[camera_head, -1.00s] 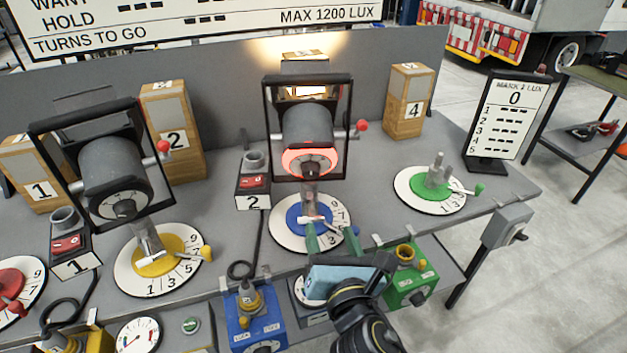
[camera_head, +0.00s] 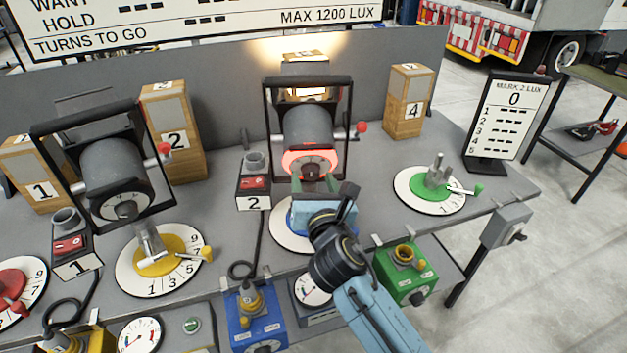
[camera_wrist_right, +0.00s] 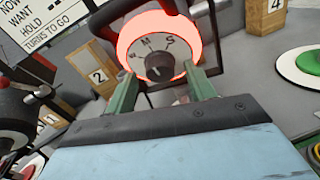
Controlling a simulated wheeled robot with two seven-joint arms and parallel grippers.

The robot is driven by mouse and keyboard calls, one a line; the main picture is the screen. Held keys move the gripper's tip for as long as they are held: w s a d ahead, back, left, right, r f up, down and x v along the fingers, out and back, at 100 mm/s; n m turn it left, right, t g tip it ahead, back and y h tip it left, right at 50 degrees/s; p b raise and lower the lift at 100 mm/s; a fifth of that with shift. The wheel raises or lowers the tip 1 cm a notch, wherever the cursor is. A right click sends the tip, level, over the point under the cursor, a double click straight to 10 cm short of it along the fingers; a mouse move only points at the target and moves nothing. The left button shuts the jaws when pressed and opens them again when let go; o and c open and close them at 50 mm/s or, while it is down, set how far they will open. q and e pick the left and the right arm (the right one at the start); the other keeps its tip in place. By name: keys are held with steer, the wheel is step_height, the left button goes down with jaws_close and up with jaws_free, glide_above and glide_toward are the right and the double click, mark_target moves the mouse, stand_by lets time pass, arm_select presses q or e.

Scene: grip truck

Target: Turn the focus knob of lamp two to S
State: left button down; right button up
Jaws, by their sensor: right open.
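Lamp two (camera_head: 309,125) is the lit grey lamp in a black yoke, behind the switch box marked 2. Its dark focus knob (camera_wrist_right: 160,66) sits in the middle of a grey dial inside a glowing red ring. An S and an M show on the upper dial. I cannot tell exactly where the knob points. My right gripper (camera_wrist_right: 158,74) is open, its two green fingers on either side of the knob, just short of it or level with it. In the head view my right gripper (camera_head: 311,187) is right below the dial. My left gripper is not in view.
A second lamp (camera_head: 113,170) stands at left over a yellow turntable dial (camera_head: 160,284). Lamp two's base dial (camera_head: 285,238) is partly hidden by my right arm. A green dial (camera_head: 405,195) and a sign (camera_head: 500,115) stand at right. Blue (camera_head: 240,325) and green boxes (camera_head: 395,285) line the front edge.

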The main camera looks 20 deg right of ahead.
steer(key=shift+w, duration=0.2)
steer(key=c, duration=1)
steer(key=shift+o, duration=0.2)
